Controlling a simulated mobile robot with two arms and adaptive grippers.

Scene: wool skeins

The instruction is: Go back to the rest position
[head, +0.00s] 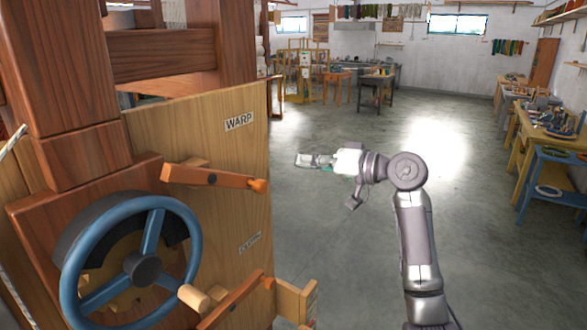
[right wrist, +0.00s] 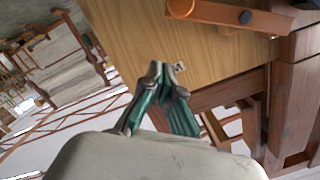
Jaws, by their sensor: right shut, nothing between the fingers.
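My right gripper (head: 304,160) is held out in the air over the open floor, to the right of the wooden panel (head: 215,190) marked WARP. It points left, towards the panel. In the right wrist view its green-padded fingers (right wrist: 165,82) meet at the tips and hold nothing. The wooden panel (right wrist: 190,40) fills the background behind the fingertips there. My left gripper shows in neither view.
A wooden loom frame with a blue handwheel (head: 140,262) and two wooden levers (head: 212,178) stands close on the left. A drawer-like wooden box (head: 297,300) sticks out low beside the panel. Benches (head: 545,130) line the right wall. The concrete floor (head: 330,240) between is clear.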

